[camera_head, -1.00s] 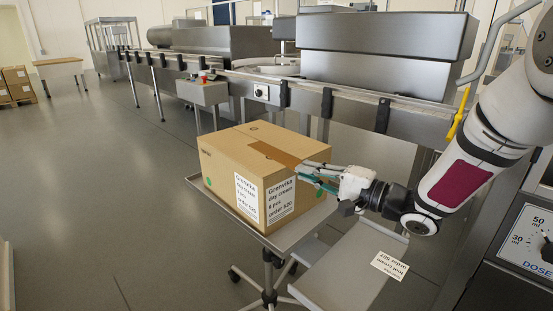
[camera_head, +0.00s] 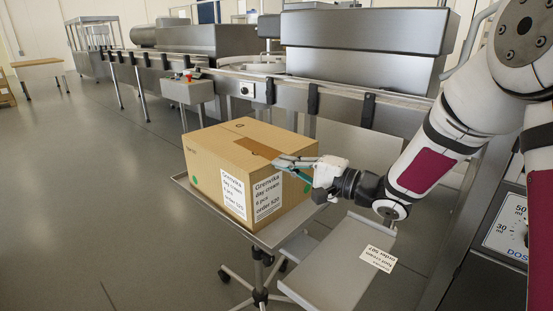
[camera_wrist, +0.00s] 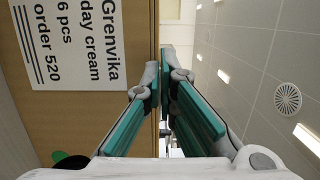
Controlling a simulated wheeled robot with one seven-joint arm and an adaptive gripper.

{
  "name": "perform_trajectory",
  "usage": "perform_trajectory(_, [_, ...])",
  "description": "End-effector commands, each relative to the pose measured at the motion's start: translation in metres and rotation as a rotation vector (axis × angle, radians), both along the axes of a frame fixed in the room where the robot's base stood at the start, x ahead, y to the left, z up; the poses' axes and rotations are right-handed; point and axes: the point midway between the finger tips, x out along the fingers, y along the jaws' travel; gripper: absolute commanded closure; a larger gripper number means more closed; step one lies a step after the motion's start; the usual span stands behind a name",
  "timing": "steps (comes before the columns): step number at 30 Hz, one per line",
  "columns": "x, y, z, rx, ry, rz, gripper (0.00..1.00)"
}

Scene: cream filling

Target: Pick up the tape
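The tape is a brown strip (camera_head: 257,148) running across the top of a cardboard box (camera_head: 222,159). In the head view it leads to the box's top front edge, where my gripper covers its end. My gripper (camera_head: 275,161) is at that edge, with its fingers pointing left at the box. In the wrist view the green-padded fingers (camera_wrist: 162,70) stand a narrow gap apart beside the box's edge. I cannot make out the tape between them. The wrist view also shows the box face with its white label (camera_wrist: 70,40).
The box stands on a grey wheeled stand (camera_head: 181,181). A tilted metal tray (camera_head: 330,270) with a label is below my arm. A steel conveyor (camera_head: 330,97) runs behind, and a dosing machine (camera_head: 505,230) is at the right. The floor at left is clear.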

Motion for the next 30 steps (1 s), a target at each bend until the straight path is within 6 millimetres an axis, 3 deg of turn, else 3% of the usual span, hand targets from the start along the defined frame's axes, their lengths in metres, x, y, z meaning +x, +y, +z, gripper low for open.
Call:
perform_trajectory(20, [-0.001,0.000,0.039,0.000,0.000,0.000,1.00])
perform_trajectory(30, [-0.086,-0.020,0.047,0.000,0.007,-0.002,1.00])
